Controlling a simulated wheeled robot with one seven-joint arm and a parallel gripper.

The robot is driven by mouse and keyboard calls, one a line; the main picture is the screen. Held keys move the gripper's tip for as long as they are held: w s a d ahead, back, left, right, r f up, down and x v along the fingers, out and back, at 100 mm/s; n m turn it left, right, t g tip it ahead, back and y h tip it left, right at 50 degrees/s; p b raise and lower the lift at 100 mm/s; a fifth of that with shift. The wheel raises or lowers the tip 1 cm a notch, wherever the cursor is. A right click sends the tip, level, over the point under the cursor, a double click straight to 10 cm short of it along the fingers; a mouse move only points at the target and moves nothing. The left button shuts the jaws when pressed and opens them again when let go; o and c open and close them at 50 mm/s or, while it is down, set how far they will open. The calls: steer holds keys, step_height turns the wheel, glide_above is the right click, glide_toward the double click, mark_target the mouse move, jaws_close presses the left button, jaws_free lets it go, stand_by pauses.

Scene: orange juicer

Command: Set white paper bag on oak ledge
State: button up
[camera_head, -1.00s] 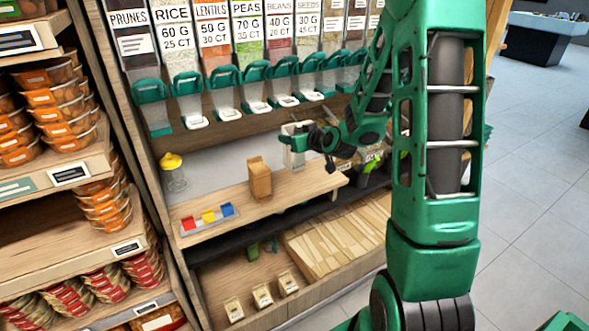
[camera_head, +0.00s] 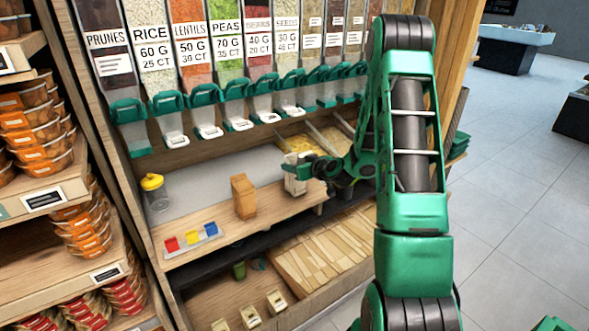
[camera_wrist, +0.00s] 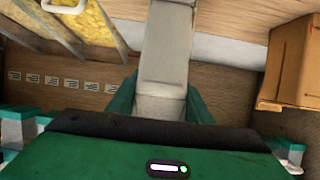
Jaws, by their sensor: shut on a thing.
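The white paper bag (camera_head: 291,186) is held upright by my gripper (camera_head: 301,169) at the right part of the oak ledge (camera_head: 270,209). Its bottom appears at or just above the ledge top; I cannot tell whether it touches. In the wrist view the pale bag (camera_wrist: 165,55) runs up from between the green fingers of my gripper (camera_wrist: 162,103), which are shut on it. The part of the bag near the wrist is hidden by the gripper body.
A brown bag (camera_head: 243,197) stands on the ledge to the left, also in the wrist view (camera_wrist: 291,65). Further left are a yellow-topped jar (camera_head: 155,192) and a tray of coloured blocks (camera_head: 191,238). Dispensers (camera_head: 205,108) hang above. Bare ledge separates the two bags.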

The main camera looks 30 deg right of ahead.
steer(key=shift+f, duration=0.5)
steer(key=o, duration=1.4)
steer(key=shift+f, duration=0.1)
steer(key=v, duration=1.2)
steer(key=s+a+r+n+g+y, duration=0.2)
steer(key=s+a+g, duration=0.4)
steer(key=s+a, duration=0.3)
steer(key=s+r+m+g+h, duration=0.1)
steer(key=s+r+m+g, duration=0.2)
steer(key=s, duration=1)
steer(key=s+r+m+g+h, duration=0.1)
steer(key=s+r+m+g, duration=0.3)
steer(key=s, duration=1)
steer(key=shift+d+r+m+g, duration=0.3)
steer(key=shift+d+r+m, duration=0.2)
steer(key=shift+m, duration=0.4)
